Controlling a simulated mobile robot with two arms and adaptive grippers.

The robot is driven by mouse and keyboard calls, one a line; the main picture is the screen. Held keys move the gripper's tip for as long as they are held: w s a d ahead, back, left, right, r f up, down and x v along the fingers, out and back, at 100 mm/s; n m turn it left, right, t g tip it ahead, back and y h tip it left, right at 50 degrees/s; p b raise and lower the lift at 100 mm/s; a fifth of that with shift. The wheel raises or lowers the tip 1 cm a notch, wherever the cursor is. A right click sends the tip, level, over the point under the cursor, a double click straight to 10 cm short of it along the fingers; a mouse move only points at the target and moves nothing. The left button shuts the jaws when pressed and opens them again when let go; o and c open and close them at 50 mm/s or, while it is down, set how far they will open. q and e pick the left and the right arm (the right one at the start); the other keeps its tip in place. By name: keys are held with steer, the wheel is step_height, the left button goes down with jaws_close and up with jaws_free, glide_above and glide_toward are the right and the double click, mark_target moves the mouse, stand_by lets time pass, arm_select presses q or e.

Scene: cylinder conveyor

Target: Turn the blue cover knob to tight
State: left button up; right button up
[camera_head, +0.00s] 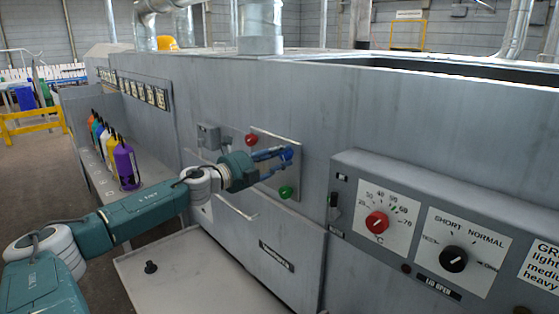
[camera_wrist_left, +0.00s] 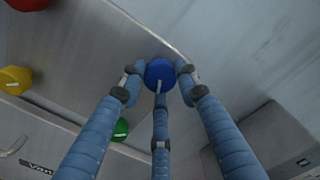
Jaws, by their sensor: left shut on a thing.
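The blue cover knob (camera_head: 289,153) sits on a metal plate (camera_head: 262,137) on the front of the grey machine. In the left wrist view the knob (camera_wrist_left: 160,72) is round and lies between my fingertips. My left gripper (camera_head: 282,156) reaches in from the left and is shut on the knob. Its blue fingers (camera_wrist_left: 160,90) close around the knob from several sides. Any marking for tight cannot be read. My right gripper is not in view.
A red knob (camera_head: 251,140) and a green knob (camera_head: 286,192) are close by on the plate. A yellow knob (camera_wrist_left: 15,80) shows in the wrist view. A control box (camera_head: 440,225) projects at the right. Coloured bottles (camera_head: 125,166) stand on a ledge at left.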

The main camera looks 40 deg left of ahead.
arm_select(q)
steer(key=shift+m+b, duration=0.75)
steer(key=shift+m, duration=1.35)
steer(key=o, duration=1.1)
steer(key=shift+o, duration=0.2)
steer(key=shift+s+f, duration=0.1)
steer(key=shift+f, duration=0.05)
steer(key=shift+s+f, duration=0.1)
steer(key=shift+s, duration=0.45)
steer(key=s, duration=0.6)
steer(key=shift+a+r, duration=0.2)
steer(key=shift+a, duration=0.1)
steer(key=shift+s, duration=0.1)
